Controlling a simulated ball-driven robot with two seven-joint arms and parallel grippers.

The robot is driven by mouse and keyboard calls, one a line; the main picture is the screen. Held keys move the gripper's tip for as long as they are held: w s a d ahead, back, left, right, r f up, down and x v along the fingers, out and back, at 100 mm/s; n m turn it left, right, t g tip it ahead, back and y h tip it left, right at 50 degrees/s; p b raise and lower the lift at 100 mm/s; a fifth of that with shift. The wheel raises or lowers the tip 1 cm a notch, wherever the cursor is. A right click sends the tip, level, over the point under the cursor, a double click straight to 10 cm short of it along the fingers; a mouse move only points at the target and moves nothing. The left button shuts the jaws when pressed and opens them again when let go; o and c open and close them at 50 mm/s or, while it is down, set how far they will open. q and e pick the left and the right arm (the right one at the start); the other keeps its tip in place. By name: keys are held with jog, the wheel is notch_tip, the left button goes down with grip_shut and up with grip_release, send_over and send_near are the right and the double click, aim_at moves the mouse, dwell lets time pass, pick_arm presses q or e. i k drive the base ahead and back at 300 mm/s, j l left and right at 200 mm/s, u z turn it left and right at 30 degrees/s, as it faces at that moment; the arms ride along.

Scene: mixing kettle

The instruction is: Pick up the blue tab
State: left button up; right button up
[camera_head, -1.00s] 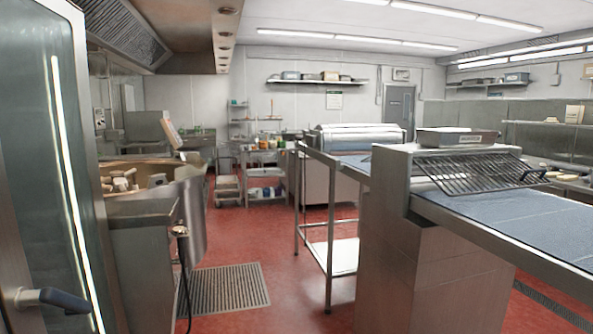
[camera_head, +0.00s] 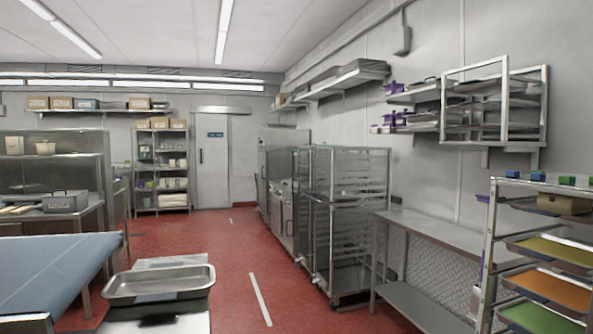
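Several small blue and green pieces sit along the top of the tray rack at the right edge of the head view. One is a blue piece (camera_head: 537,176); another is a green-and-blue piece (camera_head: 567,180). They are too small to tell whether either is the blue tab. Neither of my grippers is in view.
The tray rack (camera_head: 490,245) holds yellow, orange and green trays. A steel table (camera_head: 440,228) stands left of it, then a wheeled wire rack (camera_head: 350,190). A metal pan (camera_head: 160,283) and a blue conveyor belt (camera_head: 50,270) are at lower left. Red floor (camera_head: 220,240) is open between.

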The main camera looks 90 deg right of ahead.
aim_at(534, 176)
jog(key=z, duration=4.15)
jog(key=i+z, duration=0.15)
jog(key=z, duration=0.55)
